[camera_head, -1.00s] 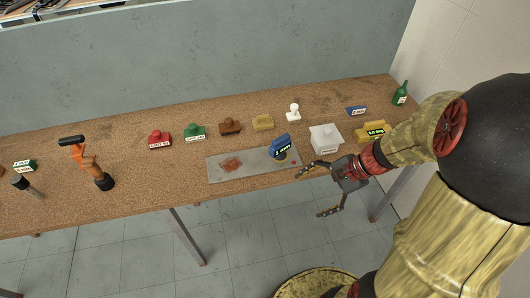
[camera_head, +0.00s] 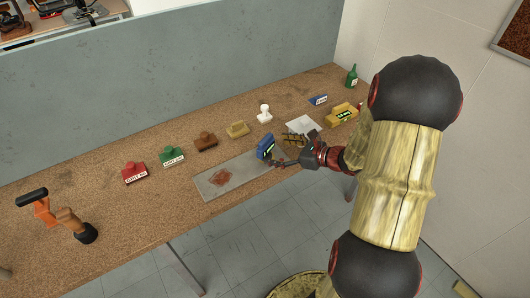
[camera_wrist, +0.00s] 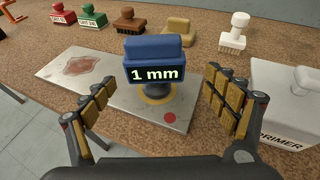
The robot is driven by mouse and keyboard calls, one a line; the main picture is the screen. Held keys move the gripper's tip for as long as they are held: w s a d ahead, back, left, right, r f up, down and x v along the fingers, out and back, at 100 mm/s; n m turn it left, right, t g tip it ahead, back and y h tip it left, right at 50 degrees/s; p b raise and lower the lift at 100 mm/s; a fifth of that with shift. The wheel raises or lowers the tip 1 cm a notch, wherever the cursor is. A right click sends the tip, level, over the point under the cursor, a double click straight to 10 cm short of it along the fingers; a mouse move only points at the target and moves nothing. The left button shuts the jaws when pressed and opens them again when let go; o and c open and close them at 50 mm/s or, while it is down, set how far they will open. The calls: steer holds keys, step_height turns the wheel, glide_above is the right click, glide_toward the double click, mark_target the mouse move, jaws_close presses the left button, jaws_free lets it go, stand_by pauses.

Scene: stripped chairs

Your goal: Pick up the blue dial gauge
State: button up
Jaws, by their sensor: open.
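The blue dial gauge (camera_head: 266,146) stands upright on the right part of a grey metal plate (camera_head: 212,188) on the table. In the wrist view the blue dial gauge (camera_wrist: 153,62) has a lit display reading "1 mm" and a dark round base on a yellow ring. My gripper (camera_head: 289,151) is open, just to the right of the gauge in the head view. In the wrist view my gripper (camera_wrist: 160,100) has its fingers spread to the left and right, with the gauge beyond and between them, not visibly touched.
A white box marked PRIMER (camera_wrist: 288,88) stands close by the right finger. An orange tool (camera_head: 62,215) stands at left.

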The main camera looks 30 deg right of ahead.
mark_target(269, 149)
steer(key=b+x, duration=0.1)
steer(key=x, duration=0.1)
steer(key=b+x, duration=0.1)
steer(key=x, duration=0.2)
steer(key=shift+s+a, duration=0.1)
steer(key=shift+a, duration=0.3)
steer(key=shift+r, duration=0.1)
steer(key=c, duration=1.5)
steer(key=shift+c, duration=0.9)
steer(key=shift+r, duration=0.15)
